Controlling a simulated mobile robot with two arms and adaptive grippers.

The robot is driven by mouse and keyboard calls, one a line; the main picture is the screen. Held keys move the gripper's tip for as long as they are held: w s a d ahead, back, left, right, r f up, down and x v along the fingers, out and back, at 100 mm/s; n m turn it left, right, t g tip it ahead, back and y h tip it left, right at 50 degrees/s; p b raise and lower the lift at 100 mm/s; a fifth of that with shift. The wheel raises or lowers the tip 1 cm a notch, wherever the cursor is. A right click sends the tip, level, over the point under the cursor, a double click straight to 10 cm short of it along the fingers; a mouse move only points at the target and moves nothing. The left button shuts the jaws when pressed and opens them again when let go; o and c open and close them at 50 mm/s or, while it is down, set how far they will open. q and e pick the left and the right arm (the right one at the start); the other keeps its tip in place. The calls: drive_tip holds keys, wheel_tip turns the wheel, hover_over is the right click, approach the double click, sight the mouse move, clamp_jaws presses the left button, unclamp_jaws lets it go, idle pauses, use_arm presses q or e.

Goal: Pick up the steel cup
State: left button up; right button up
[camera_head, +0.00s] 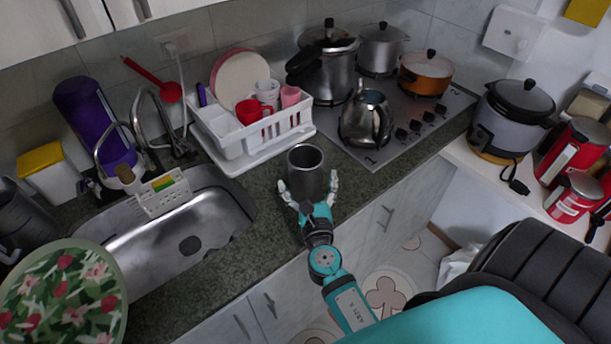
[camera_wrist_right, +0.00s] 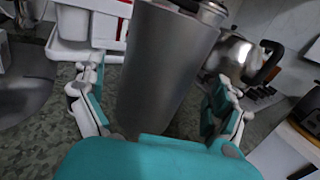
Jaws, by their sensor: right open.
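The steel cup (camera_head: 307,178) stands upright on the dark green stone counter near its front edge, between the sink and the stove. In the right wrist view the cup (camera_wrist_right: 157,72) fills the middle, between the two fingers. My right gripper (camera_head: 309,190) is open, with one finger on each side of the cup. In the right wrist view the gripper (camera_wrist_right: 157,105) shows gaps between both fingers and the cup wall. The base of the cup is partly hidden by the gripper. My left gripper is not in view.
A white dish rack (camera_head: 250,135) with cups and plates stands behind the cup. A steel kettle (camera_head: 366,118) sits on the stove (camera_head: 420,118) to the right. The steel sink (camera_head: 165,240) is on the left. Bare counter (camera_head: 262,190) lies left of the cup.

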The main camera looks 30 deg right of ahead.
sight(304, 166)
drive_tip(key=shift+x, duration=1.5)
drive_tip(key=shift+c, duration=0.5)
drive_tip(key=shift+f, duration=0.1)
drive_tip(key=c, duration=1.1)
drive_tip(key=shift+c, duration=1)
